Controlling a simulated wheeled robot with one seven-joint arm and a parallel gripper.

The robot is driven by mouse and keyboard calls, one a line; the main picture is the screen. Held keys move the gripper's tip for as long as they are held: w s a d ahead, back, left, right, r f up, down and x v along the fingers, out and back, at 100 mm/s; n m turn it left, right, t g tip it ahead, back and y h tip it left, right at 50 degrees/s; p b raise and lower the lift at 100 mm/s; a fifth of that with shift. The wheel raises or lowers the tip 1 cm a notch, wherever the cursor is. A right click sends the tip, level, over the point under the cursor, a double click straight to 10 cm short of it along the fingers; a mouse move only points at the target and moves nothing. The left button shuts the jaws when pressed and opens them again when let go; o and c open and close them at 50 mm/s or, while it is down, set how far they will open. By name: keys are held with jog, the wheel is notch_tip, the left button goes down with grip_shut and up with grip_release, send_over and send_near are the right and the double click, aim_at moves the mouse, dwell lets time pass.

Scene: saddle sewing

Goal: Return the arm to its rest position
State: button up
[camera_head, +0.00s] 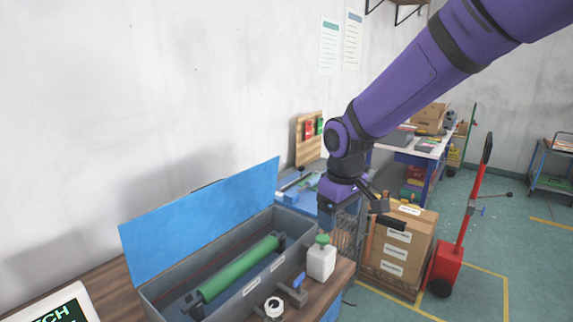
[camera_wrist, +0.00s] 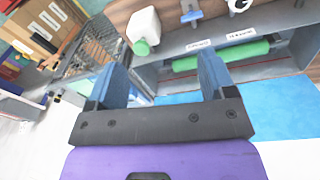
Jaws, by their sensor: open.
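My purple arm reaches in from the upper right in the head view. My gripper (camera_head: 338,222) hangs at its end, pointing down, above the right end of the bench. In the wrist view, the two blue fingers of my gripper (camera_wrist: 160,72) stand wide apart with nothing between them. Beyond them lie a grey bin (camera_head: 219,275) with a green roller (camera_head: 238,267) inside and a white bottle with a green cap (camera_head: 321,259). The bin (camera_wrist: 280,77), roller (camera_wrist: 222,54) and bottle (camera_wrist: 144,28) also show in the wrist view.
The bin's blue lid (camera_head: 200,222) stands raised along its wall side. Small clamp-like parts (camera_head: 292,291) lie in front of the bin. A wire cage (camera_head: 348,238), stacked cardboard boxes (camera_head: 396,248) and a red hand truck (camera_head: 462,235) stand to the right.

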jog(key=s+d+r+m+t, duration=0.1)
jog(key=s+d+r+m, duration=0.1)
jog(key=s+d+r, duration=0.2)
jog(key=s+d+r+m+t, duration=0.1)
jog(key=s+d+r+m, duration=0.2)
jog(key=s+d+r, duration=0.2)
jog(key=s+d+r+m+t, duration=0.2)
jog(key=s+d, duration=0.7)
jog(key=s, duration=0.6)
notch_tip(320, 180, up, 2)
jog(key=shift+d+r+m, duration=0.25)
jog(key=shift+d+m, duration=0.15)
jog(key=shift+m, duration=0.1)
